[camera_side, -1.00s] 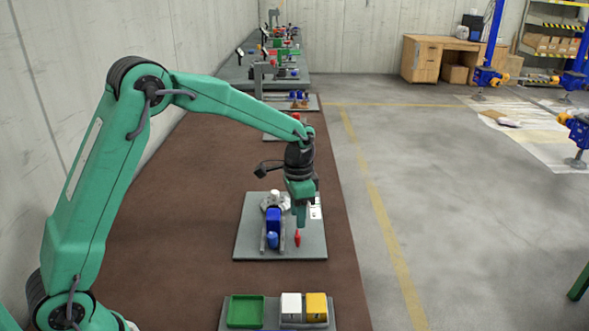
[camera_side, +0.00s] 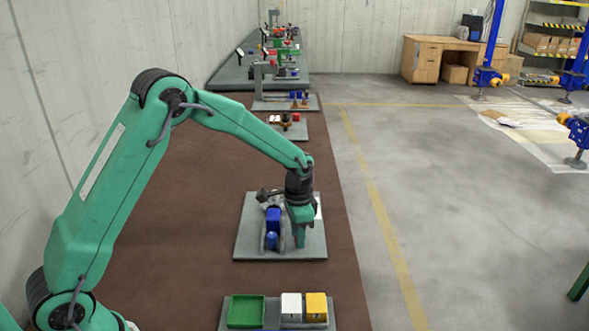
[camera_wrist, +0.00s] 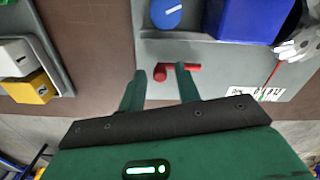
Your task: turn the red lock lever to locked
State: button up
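The red lock lever (camera_wrist: 159,73) lies on the grey base plate (camera_wrist: 155,53) in the wrist view. One end shows between my fingertips. Its bar runs right, passes behind the right finger and shows again beyond it. My gripper (camera_wrist: 160,71) is open, with a wide gap between its green fingers. I cannot tell whether a finger touches the lever. In the side view my gripper (camera_side: 299,243) is low over the right part of the plate (camera_side: 256,253) and hides the lever.
A blue block (camera_side: 273,218) and a round blue knob (camera_wrist: 168,12) stand beside the lever on the plate. A white knobbed part (camera_wrist: 303,35) is further right in the wrist view. A green tray (camera_side: 246,311), a white box (camera_side: 291,307) and a yellow box (camera_side: 316,306) are nearer the side camera.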

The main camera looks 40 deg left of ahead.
grip_shut()
jog(key=shift+w+d, duration=0.1)
jog(key=n, duration=0.1)
jog(key=w+n, duration=0.1)
jog(key=n, duration=0.1)
jog(key=shift+w+d, duration=0.1)
jog(key=shift+d, duration=0.3)
jog(key=n, duration=0.1)
jog(key=w+n, duration=0.1)
jog(key=n, duration=0.1)
jog(key=shift+w+d, duration=0.1)
jog(key=shift+d, duration=0.15)
jog(key=w+n, duration=0.1)
jog(key=n, duration=0.1)
jog(key=w+n, duration=0.1)
jog(key=n, duration=0.1)
jog(key=shift+w+a+n, duration=0.1)
jog(key=shift+w+n, duration=0.35)
jog(key=shift+n, duration=0.55)
jog(key=shift+w+a+n, duration=0.1)
jog(key=shift+w+n, duration=0.35)
jog(key=shift+n, duration=0.55)
jog(key=shift+o, duration=0.9)
grip_release()
